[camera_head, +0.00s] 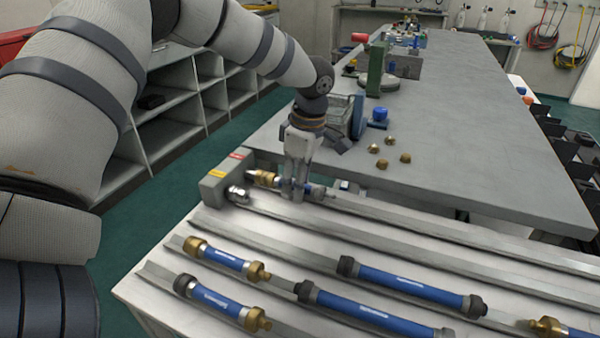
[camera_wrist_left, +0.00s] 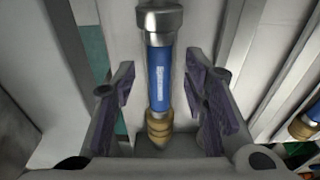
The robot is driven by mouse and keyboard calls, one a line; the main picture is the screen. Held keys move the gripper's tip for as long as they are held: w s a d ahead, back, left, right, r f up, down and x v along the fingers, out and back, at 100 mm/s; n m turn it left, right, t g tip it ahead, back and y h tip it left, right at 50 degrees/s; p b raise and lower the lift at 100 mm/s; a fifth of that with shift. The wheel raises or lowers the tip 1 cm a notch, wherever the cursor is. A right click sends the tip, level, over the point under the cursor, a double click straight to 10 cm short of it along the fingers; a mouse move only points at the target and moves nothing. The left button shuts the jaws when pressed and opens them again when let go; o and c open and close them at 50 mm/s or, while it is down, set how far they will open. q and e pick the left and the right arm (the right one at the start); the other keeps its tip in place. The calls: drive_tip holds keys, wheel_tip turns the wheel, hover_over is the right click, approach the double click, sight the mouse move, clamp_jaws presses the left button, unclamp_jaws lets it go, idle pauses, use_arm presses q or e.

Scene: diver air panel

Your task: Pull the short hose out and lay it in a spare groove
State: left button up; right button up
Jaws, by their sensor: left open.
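The short blue hose (camera_head: 314,190) lies in the rear groove, its left end with a brass fitting at the grey port block (camera_head: 215,182). Whether it is still seated in the port is hard to tell. In the left wrist view the hose (camera_wrist_left: 160,75) has a grey collar at the top and a brass fitting at the bottom. My left gripper (camera_head: 297,192) is low over this hose. In the wrist view its open fingers stand either side of the hose with gaps, not touching it. An empty groove (camera_head: 400,243) runs from a bare steel port. My right gripper is not in view.
Several other blue hoses lie in the front grooves, including a short one (camera_head: 221,261) and a longer one (camera_head: 411,287). A grey workbench (camera_head: 470,140) behind holds several brass caps (camera_head: 382,164) and a green stand (camera_head: 376,70). Shelving stands at left.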

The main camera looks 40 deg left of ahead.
sight(311, 187)
use_arm(q)
drive_tip(key=shift+r, duration=0.1)
clamp_jaws()
drive_tip(key=shift+d, duration=0.1)
drive_tip(key=shift+w+d, duration=0.2)
drive_tip(key=shift+d, duration=0.4)
drive_tip(key=shift+w+d, duration=0.2)
drive_tip(key=shift+d, duration=0.4)
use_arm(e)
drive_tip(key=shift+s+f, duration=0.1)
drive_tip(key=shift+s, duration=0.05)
use_arm(q)
wheel_tip(311, 187, up, 6)
drive_tip(key=shift+f+p, duration=0.1)
drive_tip(key=shift+p, duration=0.4)
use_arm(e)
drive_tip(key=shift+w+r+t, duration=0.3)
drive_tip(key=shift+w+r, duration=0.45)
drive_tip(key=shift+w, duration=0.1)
